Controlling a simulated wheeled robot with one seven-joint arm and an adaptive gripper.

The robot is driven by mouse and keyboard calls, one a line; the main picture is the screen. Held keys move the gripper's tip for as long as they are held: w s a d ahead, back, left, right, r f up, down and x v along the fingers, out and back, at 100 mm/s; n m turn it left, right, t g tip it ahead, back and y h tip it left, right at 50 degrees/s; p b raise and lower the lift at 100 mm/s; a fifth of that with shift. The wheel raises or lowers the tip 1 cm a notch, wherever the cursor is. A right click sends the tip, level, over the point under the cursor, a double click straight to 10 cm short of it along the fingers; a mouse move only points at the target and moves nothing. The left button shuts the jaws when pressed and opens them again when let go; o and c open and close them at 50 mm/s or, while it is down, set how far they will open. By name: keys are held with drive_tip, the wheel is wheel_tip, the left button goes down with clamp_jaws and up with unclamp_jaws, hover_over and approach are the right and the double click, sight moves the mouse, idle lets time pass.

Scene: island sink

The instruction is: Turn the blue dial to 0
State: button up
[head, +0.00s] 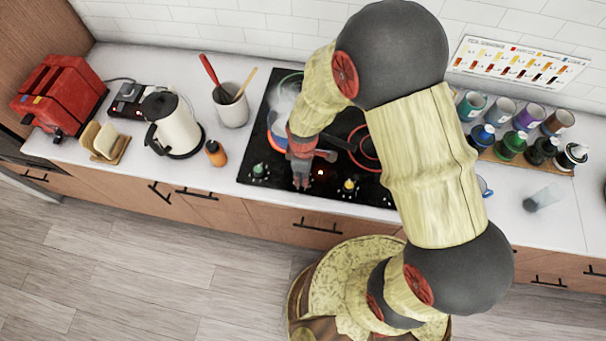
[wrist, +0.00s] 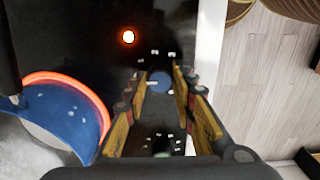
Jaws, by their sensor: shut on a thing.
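The blue dial (wrist: 158,83) shows in the wrist view on the black cooktop, between the tips of my gripper (wrist: 162,78). The dial is round, with a light pointer mark toward its left side. My gripper is shut on the dial, with a finger on each side. In the head view my gripper (head: 301,182) reaches down to the front edge of the cooktop (head: 228,174) and hides the blue dial. The small white marks around the dial are too blurred to read.
A green dial (head: 259,170) and a yellow dial (head: 349,185) sit along the cooktop's front. A blue pot (wrist: 65,118) stands on a glowing red burner beside my gripper. A red light (wrist: 128,37) glows nearby. An orange bottle (head: 215,153) stands left of the cooktop.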

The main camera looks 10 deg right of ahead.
clamp_jaws()
drive_tip(key=o, duration=1.1)
unclamp_jaws()
drive_tip(key=shift+o, duration=0.2)
drive_tip(key=shift+r, duration=0.1)
wheel_tip(320, 180, up, 12)
